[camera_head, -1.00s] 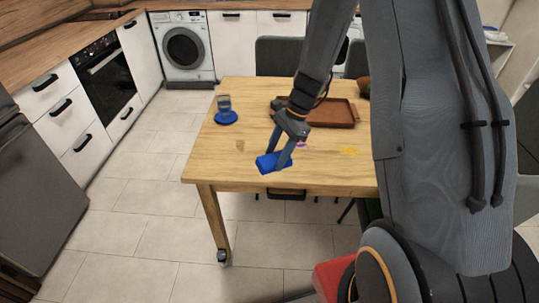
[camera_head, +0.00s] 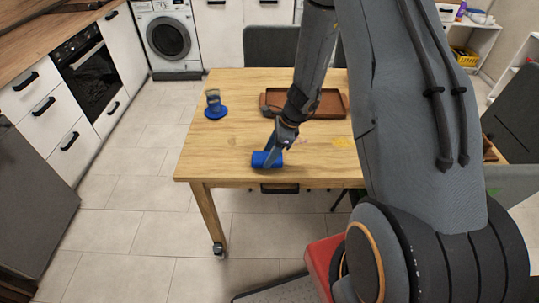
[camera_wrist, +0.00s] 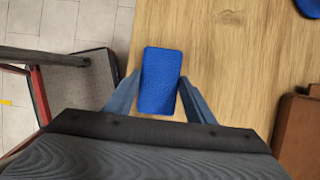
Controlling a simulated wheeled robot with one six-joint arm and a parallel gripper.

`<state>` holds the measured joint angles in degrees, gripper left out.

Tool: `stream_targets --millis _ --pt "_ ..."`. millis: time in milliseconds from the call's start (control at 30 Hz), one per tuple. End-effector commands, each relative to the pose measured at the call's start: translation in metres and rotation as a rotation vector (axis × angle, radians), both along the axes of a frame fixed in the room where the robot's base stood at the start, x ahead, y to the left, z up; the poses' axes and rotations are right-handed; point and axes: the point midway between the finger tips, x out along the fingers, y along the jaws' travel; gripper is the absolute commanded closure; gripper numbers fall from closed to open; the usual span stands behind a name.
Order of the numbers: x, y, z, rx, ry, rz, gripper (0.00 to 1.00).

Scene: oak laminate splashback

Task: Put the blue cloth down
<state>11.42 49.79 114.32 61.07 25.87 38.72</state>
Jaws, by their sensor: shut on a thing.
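The blue cloth (camera_head: 261,161) is a small folded bundle at the table's front edge. My gripper (camera_head: 270,156) is shut on it from above. In the wrist view the cloth (camera_wrist: 161,70) sits between the two fingers, with wood tabletop on its right and floor on its left. Whether its underside touches the tabletop I cannot tell. The wooden table (camera_head: 222,150) lies under and behind it.
A brown tray (camera_head: 331,104) lies at the back, partly behind my arm. A yellow spot (camera_head: 341,142) marks the tabletop. A red seat (camera_head: 322,257) is near the front.

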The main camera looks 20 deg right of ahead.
Motion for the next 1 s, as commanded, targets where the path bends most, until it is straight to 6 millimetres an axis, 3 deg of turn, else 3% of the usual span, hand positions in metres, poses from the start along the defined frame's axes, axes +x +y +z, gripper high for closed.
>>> stream_targets --millis 133,533,567,633,1000 --pt "0.0 0.0 -0.01 -0.001 -0.001 0.0 0.75" --pt "0.0 0.0 -0.015 -0.001 -0.001 0.001 0.75" --pt "0.0 0.0 -0.014 -0.001 -0.001 0.001 0.46" --pt "0.0 0.0 -0.014 -0.001 -0.001 0.001 0.34" --pt "0.0 0.0 -0.012 0.0 -0.001 0.001 0.32"
